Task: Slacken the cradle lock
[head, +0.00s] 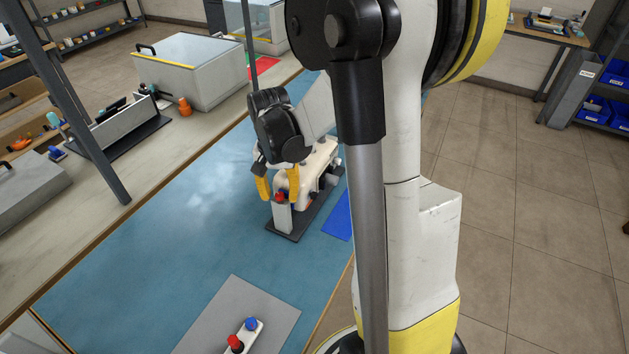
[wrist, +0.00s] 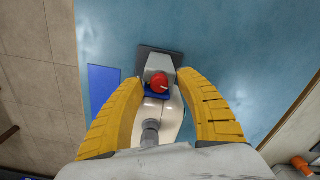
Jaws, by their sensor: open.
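The cradle lock appears to be the red knob (head: 281,197) on a light grey post (head: 283,218) at the near end of a dark base plate (head: 295,237). In the wrist view, the red knob (wrist: 158,83) has a white mark on its top and a blue part (wrist: 157,95) beside it. A white device (head: 318,168) lies in the cradle behind the post. My gripper (head: 279,186) is above the knob, its yellow fingers apart. In the wrist view, my gripper (wrist: 164,78) has one finger on each side of the knob, with gaps; contact does not show.
A blue mat (head: 338,217) lies right of the cradle near the bench edge. A grey mat (head: 240,315) with a red-and-blue-button box (head: 246,334) is at the front. A lidded case (head: 190,70) stands behind. The blue bench surface left of the cradle is clear.

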